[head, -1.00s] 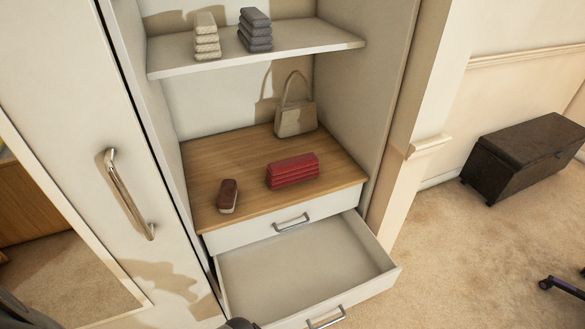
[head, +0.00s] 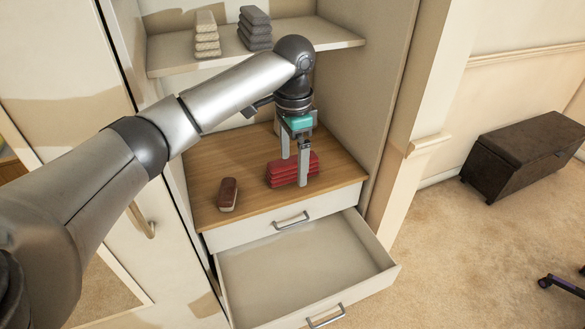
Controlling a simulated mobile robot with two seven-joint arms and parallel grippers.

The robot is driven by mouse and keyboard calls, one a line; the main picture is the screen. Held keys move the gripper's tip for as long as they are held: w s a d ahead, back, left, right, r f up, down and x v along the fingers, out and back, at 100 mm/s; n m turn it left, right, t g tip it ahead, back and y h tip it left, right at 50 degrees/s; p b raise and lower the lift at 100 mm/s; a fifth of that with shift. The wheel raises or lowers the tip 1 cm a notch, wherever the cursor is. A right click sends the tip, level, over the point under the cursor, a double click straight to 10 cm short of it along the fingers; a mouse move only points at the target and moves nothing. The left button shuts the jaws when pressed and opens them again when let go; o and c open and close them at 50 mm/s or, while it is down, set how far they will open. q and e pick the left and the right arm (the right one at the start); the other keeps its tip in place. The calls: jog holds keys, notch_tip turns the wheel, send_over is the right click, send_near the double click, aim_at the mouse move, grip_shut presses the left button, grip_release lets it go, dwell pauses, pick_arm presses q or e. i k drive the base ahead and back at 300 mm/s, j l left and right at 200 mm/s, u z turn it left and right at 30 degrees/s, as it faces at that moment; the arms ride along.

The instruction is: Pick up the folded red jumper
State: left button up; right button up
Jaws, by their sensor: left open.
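The folded red jumper (head: 282,175) lies as a small layered stack on the wooden top (head: 212,161) of the drawer unit in the wardrobe. My left gripper (head: 295,170) is over it, pointing down and open. One finger shows in front of the jumper's right part, the other reaches down at its back. I cannot tell whether the fingers touch the cloth. My right gripper does not show.
A dark red and white brush-like item (head: 227,194) lies left of the jumper. The handbag behind is mostly hidden by my gripper. A shelf (head: 334,40) with folded beige (head: 207,35) and grey stacks (head: 255,28) is above. An empty drawer (head: 305,261) stands open below.

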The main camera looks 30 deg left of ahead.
aim_at(279, 173)
jog(key=i+j, duration=0.3)
jog(key=i, duration=0.15)
jog(key=i+j, duration=0.35)
jog(key=i, duration=0.1)
